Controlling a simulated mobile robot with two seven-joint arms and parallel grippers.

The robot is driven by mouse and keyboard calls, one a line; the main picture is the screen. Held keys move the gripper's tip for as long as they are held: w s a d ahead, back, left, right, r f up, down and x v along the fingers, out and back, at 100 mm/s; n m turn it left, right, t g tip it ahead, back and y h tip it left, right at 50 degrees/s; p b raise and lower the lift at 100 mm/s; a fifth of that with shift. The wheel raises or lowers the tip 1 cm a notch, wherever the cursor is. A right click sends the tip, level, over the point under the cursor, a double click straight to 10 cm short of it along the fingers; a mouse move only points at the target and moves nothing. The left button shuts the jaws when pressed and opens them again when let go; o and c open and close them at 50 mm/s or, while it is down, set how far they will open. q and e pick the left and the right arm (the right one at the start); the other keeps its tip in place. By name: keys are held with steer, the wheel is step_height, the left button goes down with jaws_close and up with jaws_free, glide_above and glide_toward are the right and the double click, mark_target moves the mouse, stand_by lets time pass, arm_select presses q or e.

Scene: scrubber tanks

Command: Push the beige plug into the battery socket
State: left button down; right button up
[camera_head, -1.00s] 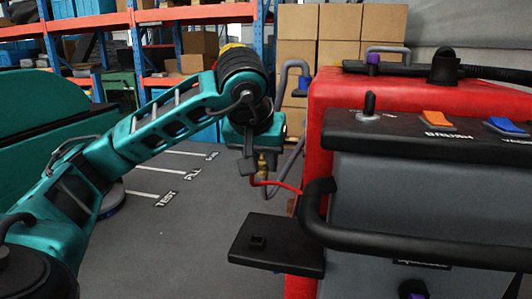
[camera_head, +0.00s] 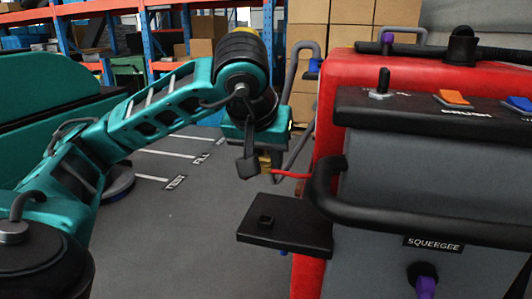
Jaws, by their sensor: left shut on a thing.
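My left gripper (camera_head: 263,160) hangs from the teal arm in the middle of the view, pointing down, left of the red machine. It is shut on the small beige plug (camera_head: 265,164), which is partly hidden by the gripper and a dark block. A red cable runs from the plug to the machine. Below the plug, a black shelf (camera_head: 300,232) juts out from the machine's side. A gap shows between plug and socket. My right gripper is not in view.
The red machine (camera_head: 328,115) fills the right side, with a black handle bar (camera_head: 420,226) curving out near the shelf. A grey hose (camera_head: 300,95) hangs behind the gripper. Open floor with line markings lies left of the shelf. Shelving and cartons stand at the back.

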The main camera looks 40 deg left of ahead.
arm_select(q)
step_height(320, 180, down, 5)
steer(key=b, duration=0.3)
steer(key=shift+s+a, duration=0.15)
step_height(320, 180, down, 2)
steer(key=shift+f+b, duration=0.1)
steer(key=shift+b, duration=0.3)
steer(key=shift+f, duration=1.25)
steer(key=shift+f, duration=0.15)
steer(key=shift+f, duration=0.4)
steer(key=shift+f, duration=0.1)
